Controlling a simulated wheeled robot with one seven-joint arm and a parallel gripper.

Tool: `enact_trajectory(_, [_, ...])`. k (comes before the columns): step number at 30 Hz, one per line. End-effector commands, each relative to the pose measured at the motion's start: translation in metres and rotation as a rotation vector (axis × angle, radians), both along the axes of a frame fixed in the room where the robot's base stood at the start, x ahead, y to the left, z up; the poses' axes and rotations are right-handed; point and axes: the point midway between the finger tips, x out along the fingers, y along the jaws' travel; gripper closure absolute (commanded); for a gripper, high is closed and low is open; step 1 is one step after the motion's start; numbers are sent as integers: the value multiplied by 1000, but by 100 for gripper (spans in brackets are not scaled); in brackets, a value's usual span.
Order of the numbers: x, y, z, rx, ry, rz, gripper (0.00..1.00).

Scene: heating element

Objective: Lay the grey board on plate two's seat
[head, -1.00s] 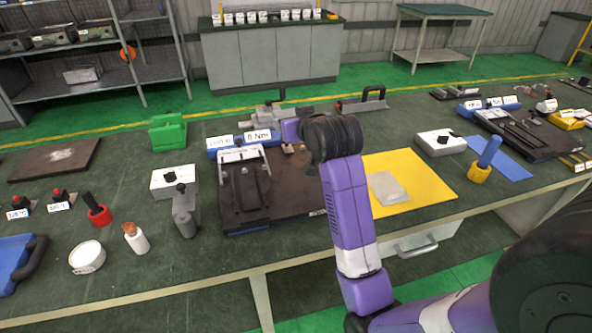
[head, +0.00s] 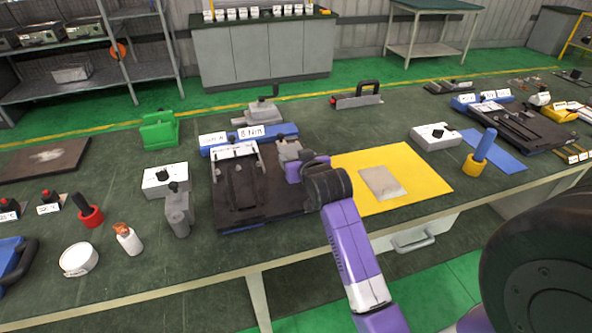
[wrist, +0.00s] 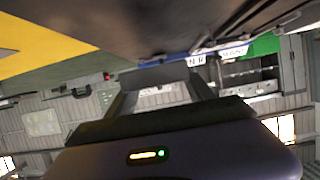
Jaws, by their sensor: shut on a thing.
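A thin grey board (head: 383,182) lies flat on the yellow mat (head: 425,180), right of my gripper. A dark plate (head: 225,205) with a raised rectangular fixture (head: 243,185) on its left half lies on the bench left of the mat. A second dark plate (head: 550,143) with rails lies at the far right. I cannot tell which is plate two. My gripper (head: 288,150) is low over the right back part of the left plate. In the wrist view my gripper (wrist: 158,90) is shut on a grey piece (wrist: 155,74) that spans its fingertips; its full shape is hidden.
Blue label stands (head: 250,138) line the left plate's back edge. A white box with a black knob (head: 165,180) and a grey tool (head: 179,210) stand left of it. Another white box (head: 437,136) and a blue-handled tool (head: 480,155) stand right of the mat. Bare bench lies in front.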

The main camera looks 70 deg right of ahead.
Motion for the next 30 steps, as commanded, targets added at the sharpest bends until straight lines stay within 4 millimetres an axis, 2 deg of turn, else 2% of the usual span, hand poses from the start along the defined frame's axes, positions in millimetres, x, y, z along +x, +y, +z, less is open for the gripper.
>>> enact_trajectory(10, [0, 0, -41, 1, 1, -1, 79])
enact_trajectory(23, [0, 0, -47, -1, -1, 1, 79])
enact_trajectory(24, [0, 0, -48, -1, -1, 1, 37])
enact_trajectory(27, [0, 0, -47, -1, -1, 1, 17])
enact_trajectory(30, [0, 0, -47, -1, -1, 1, 17])
